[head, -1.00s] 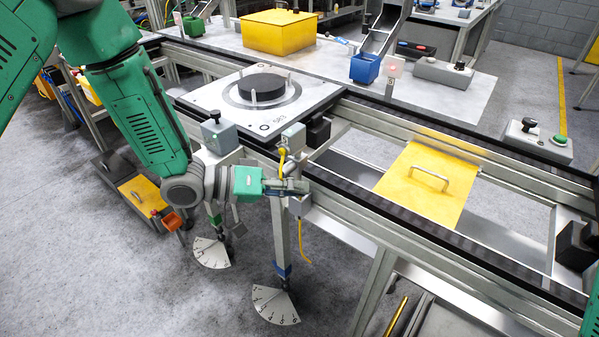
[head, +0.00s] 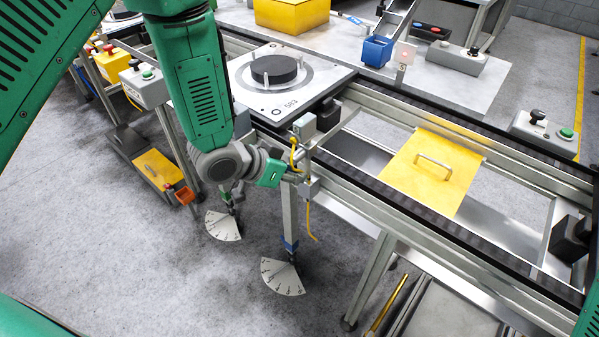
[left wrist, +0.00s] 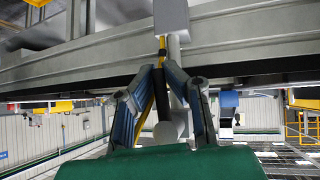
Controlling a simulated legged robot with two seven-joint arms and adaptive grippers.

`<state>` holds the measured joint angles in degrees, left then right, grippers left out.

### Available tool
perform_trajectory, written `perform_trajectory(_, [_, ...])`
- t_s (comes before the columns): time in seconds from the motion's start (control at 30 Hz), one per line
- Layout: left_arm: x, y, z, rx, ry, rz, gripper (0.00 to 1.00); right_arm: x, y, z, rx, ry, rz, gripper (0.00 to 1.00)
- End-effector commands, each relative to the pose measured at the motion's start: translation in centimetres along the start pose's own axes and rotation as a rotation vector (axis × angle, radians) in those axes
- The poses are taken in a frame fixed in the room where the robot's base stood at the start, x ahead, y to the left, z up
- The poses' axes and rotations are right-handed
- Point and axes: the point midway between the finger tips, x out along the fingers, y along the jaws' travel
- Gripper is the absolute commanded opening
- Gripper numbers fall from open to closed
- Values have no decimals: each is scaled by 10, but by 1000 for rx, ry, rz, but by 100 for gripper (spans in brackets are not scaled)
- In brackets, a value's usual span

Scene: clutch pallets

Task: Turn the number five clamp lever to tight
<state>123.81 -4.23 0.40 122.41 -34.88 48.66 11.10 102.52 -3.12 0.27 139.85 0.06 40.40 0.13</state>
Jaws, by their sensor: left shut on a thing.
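My left gripper (head: 290,178) is at the front rail of the pallet frame, beside a grey box with a yellow cable. In the left wrist view, its two blue-grey fingers (left wrist: 162,75) close in around a grey lever-like part with a dark grip (left wrist: 165,132). This looks like the clamp lever; the wrist and fingers hide most of it in the head view. I cannot read a number on it. My right gripper is not in view.
Two white graduated fan-shaped plates (head: 222,226) (head: 283,277) hang below the frame. A yellow panel with a handle (head: 430,178) lies in the frame to the right. The yellow cable (head: 311,222) hangs near the gripper.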

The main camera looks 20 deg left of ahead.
Motion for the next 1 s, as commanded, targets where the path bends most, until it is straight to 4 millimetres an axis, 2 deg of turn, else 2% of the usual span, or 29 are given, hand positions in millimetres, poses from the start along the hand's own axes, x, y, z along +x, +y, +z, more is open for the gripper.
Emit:
perform_trajectory(0.3, [-1, -4, 3, 76, -28, -70, 0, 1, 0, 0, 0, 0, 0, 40])
perform_trajectory(0.8, [-2, -5, 3, 87, -31, -82, 0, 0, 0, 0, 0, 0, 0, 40])
perform_trajectory(0.87, [-2, -5, 3, 87, -30, -82, 24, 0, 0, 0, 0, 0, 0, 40])
perform_trajectory(0.9, [-2, -5, 3, 87, -30, -82, 31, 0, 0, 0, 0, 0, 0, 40])
perform_trajectory(1.0, [-1, -5, 2, 87, -28, -82, 31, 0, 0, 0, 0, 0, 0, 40])
